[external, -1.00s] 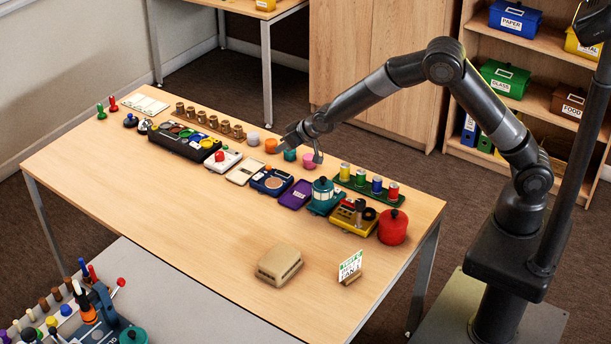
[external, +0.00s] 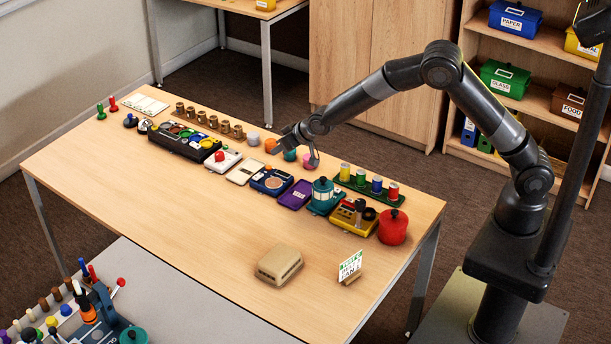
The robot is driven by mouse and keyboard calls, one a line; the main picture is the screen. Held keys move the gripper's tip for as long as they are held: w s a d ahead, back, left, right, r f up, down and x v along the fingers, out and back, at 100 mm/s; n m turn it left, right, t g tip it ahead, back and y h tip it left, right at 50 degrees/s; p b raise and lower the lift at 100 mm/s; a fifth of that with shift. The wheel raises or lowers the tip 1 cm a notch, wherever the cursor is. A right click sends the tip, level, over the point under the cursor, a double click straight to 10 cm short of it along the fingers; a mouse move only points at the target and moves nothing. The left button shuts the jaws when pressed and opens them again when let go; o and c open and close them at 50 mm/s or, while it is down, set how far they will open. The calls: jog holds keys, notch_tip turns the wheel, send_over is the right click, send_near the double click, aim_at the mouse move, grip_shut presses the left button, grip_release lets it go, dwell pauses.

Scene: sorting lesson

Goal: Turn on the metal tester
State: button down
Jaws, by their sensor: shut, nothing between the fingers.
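The metal tester is not clearly labelled at this size. A blue device (external: 271,181) with a round copper-coloured plate, in the middle of the table row, may be it. A yellow device (external: 352,216) with dark upright parts stands further right in the row. Whether the fingertips touch the cup cannot be told.
A purple tray (external: 295,195), a teal pot (external: 323,193) and a red pot (external: 392,227) stand in the row. A green rack (external: 402,198) of coloured cans is behind. A beige box (external: 279,265) and a sign card (external: 350,266) are in front. The table's (external: 180,240) front left is clear.

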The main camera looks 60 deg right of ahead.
send_over(264, 179)
jog(key=f, duration=0.6)
jog(key=shift+a+f, duration=0.35)
jog(key=shift+w+a+f, duration=0.1)
jog(key=shift+a+f, duration=0.1)
jog(key=shift+f, duration=1)
jog(key=shift+a+f, duration=0.1)
jog(key=shift+f, duration=0.6)
jog(key=shift+a+f, duration=0.2)
jog(key=shift+f, duration=0.15)
jog(key=shift+d, duration=0.2)
jog(key=shift+d+r, duration=0.15)
jog(key=shift+d, duration=0.6)
jog(key=shift+r, duration=0.1)
